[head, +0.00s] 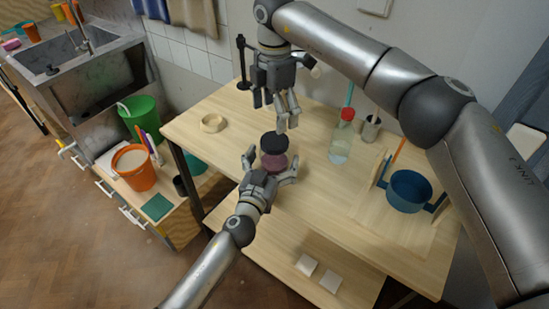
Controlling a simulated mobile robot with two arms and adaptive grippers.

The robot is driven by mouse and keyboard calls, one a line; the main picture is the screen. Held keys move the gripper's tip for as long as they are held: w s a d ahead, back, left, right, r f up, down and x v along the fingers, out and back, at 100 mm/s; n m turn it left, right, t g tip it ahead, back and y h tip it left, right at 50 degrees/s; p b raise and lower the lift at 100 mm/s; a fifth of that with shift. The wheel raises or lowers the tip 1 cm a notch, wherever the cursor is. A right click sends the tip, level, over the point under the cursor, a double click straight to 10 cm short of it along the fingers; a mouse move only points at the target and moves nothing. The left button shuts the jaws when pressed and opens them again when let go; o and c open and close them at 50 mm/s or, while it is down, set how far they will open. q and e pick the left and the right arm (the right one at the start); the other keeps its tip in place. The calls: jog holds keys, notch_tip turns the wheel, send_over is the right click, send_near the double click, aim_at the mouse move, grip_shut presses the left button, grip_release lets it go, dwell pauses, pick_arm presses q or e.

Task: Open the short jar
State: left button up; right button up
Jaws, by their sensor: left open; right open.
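The short jar (274,162) stands upright on the wooden table, with a dark pinkish-purple body and a black lid (275,142) on top. My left gripper (271,160) is open at the near side of the jar, with a finger on either side of the body. I cannot tell whether the fingers touch it. My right gripper (276,114) is open and empty, pointing down above and just behind the lid. The jar's lower front is partly hidden by my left gripper.
On the table (215,150), a pale ring (213,123) lies at left. A clear bottle with a red cap (342,140), a metal cup (371,128) and a blue pot (408,190) stand to the right. An orange bucket (135,170) stands on the lower cabinet at left.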

aim_at(274, 140)
pick_arm(q)
jog(key=shift+c, duration=0.2)
jog(key=c, duration=1.9)
jog(key=shift+c, duration=0.8)
pick_arm(e)
jog(key=shift+m, duration=0.4)
jog(key=m, duration=0.3)
jog(key=shift+m, duration=0.4)
jog(key=m, duration=0.4)
jog(key=shift+f, duration=4.05)
jog(key=shift+c, duration=0.5)
